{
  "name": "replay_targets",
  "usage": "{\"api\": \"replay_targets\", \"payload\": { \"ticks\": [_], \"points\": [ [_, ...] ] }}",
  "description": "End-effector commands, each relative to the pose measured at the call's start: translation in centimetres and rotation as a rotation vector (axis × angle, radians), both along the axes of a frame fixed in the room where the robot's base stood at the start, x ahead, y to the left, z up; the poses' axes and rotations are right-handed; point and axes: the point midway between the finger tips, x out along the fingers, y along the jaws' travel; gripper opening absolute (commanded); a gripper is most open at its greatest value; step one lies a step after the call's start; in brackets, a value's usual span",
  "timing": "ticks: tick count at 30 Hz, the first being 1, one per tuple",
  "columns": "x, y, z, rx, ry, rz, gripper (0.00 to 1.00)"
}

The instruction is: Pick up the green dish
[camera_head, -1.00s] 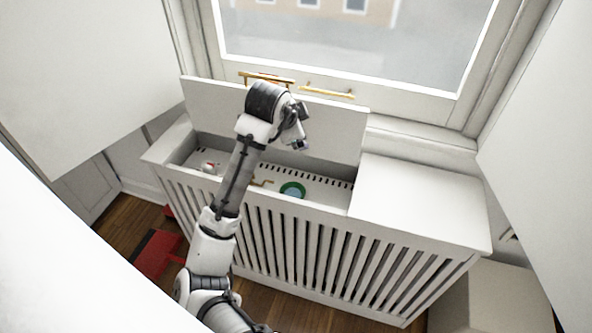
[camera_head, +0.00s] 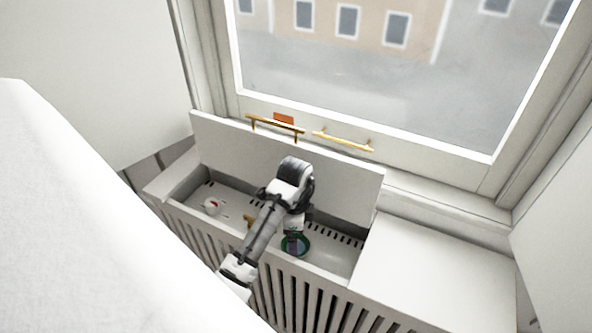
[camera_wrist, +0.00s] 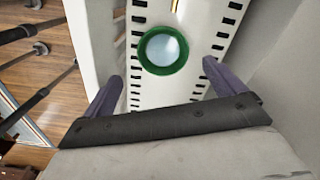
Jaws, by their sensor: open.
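The green dish (camera_wrist: 163,50) is a round dish with a green rim and a pale, shiny centre. It lies on the slotted white floor of the open radiator-cover box. In the wrist view it is ahead of my gripper (camera_wrist: 165,88), roughly between the lines of the two purple fingers, which are apart and empty. In the head view the green dish (camera_head: 296,245) is partly hidden by my gripper (camera_head: 294,232), which points down into the box above it. I cannot tell the exact height between them.
The box's front wall (camera_head: 255,243) and raised lid (camera_head: 285,165) border the opening. A small white and red item (camera_head: 211,206) lies at the box's left, and a gold-coloured piece (camera_head: 248,222) near its middle. A closed white top (camera_head: 440,265) is on the right.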

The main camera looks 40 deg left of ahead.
Motion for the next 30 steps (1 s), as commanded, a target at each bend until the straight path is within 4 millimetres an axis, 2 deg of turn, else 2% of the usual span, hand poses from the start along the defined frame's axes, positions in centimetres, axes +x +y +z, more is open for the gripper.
{"api": "replay_targets", "payload": {
  "ticks": [3, 10, 18, 26, 27, 30],
  "points": [
    [-0.1, 0.1, -1.3, 0.001, 0.001, 0.002, 0.94],
    [0.0, 0.2, -2.9, 0.001, 0.002, 0.002, 0.94],
    [0.2, 0.2, -6.7, 0.001, 0.001, 0.002, 0.94],
    [0.2, 0.2, -7.2, 0.003, 0.0, 0.001, 0.94],
    [0.2, 0.2, -7.2, 0.003, 0.0, 0.001, 0.93],
    [0.2, 0.2, -7.2, 0.003, 0.0, 0.001, 0.8]
  ]
}}
